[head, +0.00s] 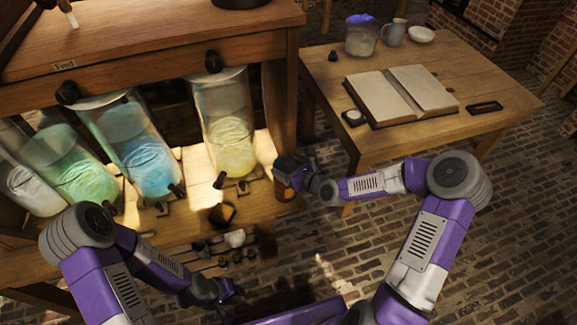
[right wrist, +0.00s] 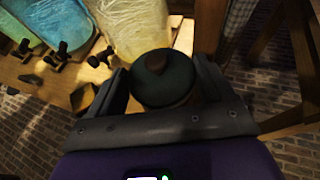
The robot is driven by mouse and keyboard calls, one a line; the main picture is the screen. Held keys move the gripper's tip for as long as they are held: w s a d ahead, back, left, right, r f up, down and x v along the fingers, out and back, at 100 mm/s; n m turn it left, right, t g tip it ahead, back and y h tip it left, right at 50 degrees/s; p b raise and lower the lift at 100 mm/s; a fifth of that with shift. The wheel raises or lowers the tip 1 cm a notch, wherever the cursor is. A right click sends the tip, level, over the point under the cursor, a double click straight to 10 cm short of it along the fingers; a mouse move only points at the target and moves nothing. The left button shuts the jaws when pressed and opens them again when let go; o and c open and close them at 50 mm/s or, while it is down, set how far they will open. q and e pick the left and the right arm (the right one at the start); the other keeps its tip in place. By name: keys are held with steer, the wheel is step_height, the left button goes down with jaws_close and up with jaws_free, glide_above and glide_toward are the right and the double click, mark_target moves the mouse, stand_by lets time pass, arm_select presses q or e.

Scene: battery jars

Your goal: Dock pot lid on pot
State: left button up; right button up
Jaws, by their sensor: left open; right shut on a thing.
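The pot lid (right wrist: 163,83) is a dark green disc with a brown knob, seen in the right wrist view between the two fingers. My right gripper (head: 287,168) is shut on it. The amber-brown pot (head: 285,191) shows in the head view directly below my right gripper, near the right end of the wooden bench. A brownish strip shows under the lid in the right wrist view; I cannot tell whether lid and pot touch. My left gripper (head: 226,291) is open and empty, low in the head view, apart from the pot.
Several tall glass jars with coloured contents, such as a yellow one (head: 232,135) and a blue one (head: 148,165), stand along the bench. Small dark knobs and a white piece (head: 235,238) are in front. A table (head: 470,130) with an open book (head: 402,95) stands at right.

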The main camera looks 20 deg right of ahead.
steer(key=shift+f+b, duration=0.4)
steer(key=shift+f, duration=0.15)
steer(key=o, duration=0.8)
steer(key=shift+c, duration=0.2)
steer(key=p+v, duration=0.7)
steer(key=v, duration=0.4)
steer(key=shift+f, duration=0.1)
stand_by(0.4)
